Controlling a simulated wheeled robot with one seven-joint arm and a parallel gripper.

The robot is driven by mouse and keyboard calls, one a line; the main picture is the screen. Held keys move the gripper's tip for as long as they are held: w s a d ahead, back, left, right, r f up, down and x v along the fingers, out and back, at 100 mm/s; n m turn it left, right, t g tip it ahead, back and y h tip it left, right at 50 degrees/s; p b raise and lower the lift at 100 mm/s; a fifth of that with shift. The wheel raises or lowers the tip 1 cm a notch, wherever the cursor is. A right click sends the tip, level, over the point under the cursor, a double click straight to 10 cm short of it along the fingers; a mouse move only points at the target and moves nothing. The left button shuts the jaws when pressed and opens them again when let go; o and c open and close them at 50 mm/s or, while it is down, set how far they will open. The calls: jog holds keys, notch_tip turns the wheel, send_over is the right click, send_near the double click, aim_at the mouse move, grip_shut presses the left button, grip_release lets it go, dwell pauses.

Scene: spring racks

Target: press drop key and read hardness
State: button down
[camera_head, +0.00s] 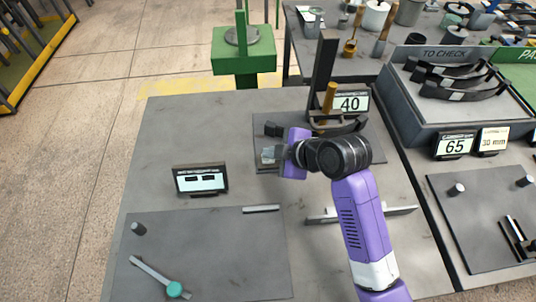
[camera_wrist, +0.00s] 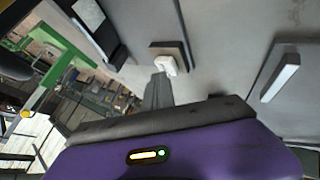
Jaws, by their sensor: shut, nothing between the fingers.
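My gripper (camera_head: 268,154) is shut and empty, over the dark plate at the middle of the table in the head view. In the wrist view its grey fingers (camera_wrist: 160,88) reach up to a small white key-like piece on a dark block (camera_wrist: 180,50). I cannot tell whether they touch it. A tester with a dark upright column (camera_head: 323,70) and a brass-coloured cylinder (camera_head: 329,98) stands just behind my wrist. My gripper and arm hide part of the tester's base.
A sign reading 40 (camera_head: 352,102) stands beside the tester. A grey tray marked TO CHECK (camera_head: 400,110) holds dark curved springs (camera_head: 455,82). A teal-ended tool (camera_head: 174,289) lies on the front left mat. A green stand (camera_head: 244,60) is behind the table.

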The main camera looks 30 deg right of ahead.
jog(key=shift+r+p, duration=0.9)
jog(key=shift+p, duration=0.05)
jog(key=shift+r, duration=0.1)
notch_tip(320, 180, up, 5)
jog(key=p, duration=0.4)
jog(key=shift+p, duration=0.35)
dwell(0.4)
